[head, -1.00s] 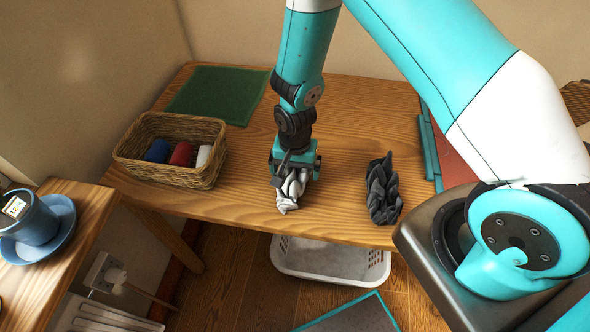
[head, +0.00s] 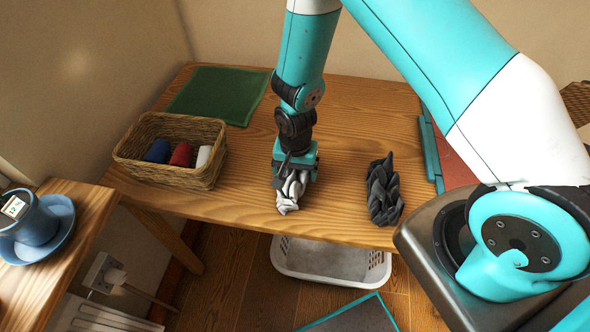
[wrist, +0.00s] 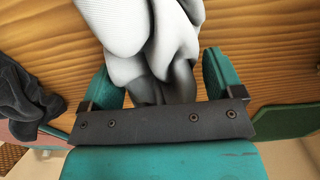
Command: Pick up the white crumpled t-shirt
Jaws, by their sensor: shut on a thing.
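The white crumpled t-shirt (head: 290,192) is at the front part of the wooden table, under my gripper (head: 293,178). In the wrist view the t-shirt (wrist: 150,40) lies between the two teal fingers of my gripper (wrist: 162,82), which are shut on its folds. The cloth bulges out past the fingertips. Part of the t-shirt is hidden by the gripper in the head view. I cannot tell whether it is clear of the table top.
A dark grey crumpled cloth (head: 383,190) lies to the right. A wicker basket (head: 168,180) with rolled cloths stands at the left, and a green cloth (head: 218,94) lies behind it. A white laundry basket (head: 330,277) is on the floor below the table's front edge.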

